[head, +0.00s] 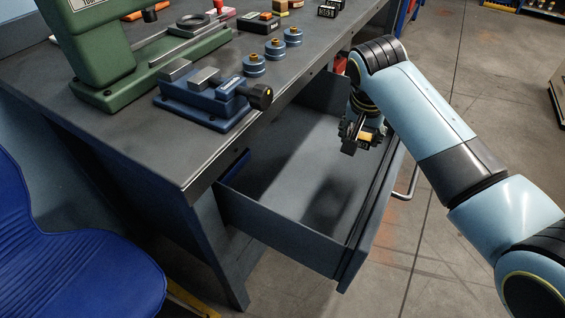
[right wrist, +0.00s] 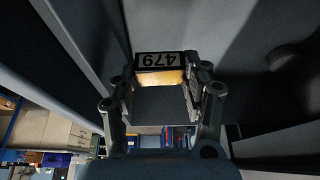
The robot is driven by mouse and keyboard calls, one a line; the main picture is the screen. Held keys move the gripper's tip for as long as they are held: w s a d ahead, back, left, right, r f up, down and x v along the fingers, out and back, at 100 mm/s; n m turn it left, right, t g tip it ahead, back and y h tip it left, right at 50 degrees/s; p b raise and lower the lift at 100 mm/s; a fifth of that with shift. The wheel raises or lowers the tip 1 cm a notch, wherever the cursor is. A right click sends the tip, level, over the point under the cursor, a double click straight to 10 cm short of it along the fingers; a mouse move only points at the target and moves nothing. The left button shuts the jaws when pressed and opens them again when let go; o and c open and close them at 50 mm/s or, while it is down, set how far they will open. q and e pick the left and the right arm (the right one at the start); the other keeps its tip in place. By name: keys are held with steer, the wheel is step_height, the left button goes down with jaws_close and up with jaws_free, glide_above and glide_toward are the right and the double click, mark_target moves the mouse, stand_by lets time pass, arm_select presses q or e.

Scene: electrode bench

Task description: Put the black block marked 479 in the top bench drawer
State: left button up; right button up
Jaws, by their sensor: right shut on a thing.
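The block marked 479 (right wrist: 160,60) is held between the fingers of my right gripper (right wrist: 160,88) in the right wrist view. Its black top with the white label reads upside down, and an orange-yellow side shows below it. In the head view my right gripper (head: 361,137) is shut on the block and hangs over the right part of the open bench drawer (head: 290,180). The block looks above the drawer floor, with a dark shadow beneath. The drawer is pulled out and looks empty where visible. My left gripper is not in view.
The bench top (head: 110,135) holds a green machine (head: 105,60), a blue vise (head: 205,100), several blue round parts (head: 274,48) and other small blocks (head: 258,23). The drawer has raised walls and a front handle (head: 408,182). A blue chair (head: 60,240) stands at left.

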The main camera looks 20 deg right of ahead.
step_height(320, 180, down, 3)
steer(key=a, duration=0.3)
steer(key=m+b, duration=0.1)
steer(key=b, duration=0.1)
glide_above(343, 179)
steer(key=a, duration=0.1)
steer(key=f, duration=0.4)
steer(key=shift+s+f, duration=0.25)
steer(key=shift+s, duration=0.1)
steer(key=shift+f+h, duration=0.3)
steer(key=shift+f, duration=0.35)
steer(key=shift+f+b, duration=0.6)
steer(key=shift+f, duration=0.95)
steer(key=shift+f, duration=0.2)
steer(key=o, duration=1.4)
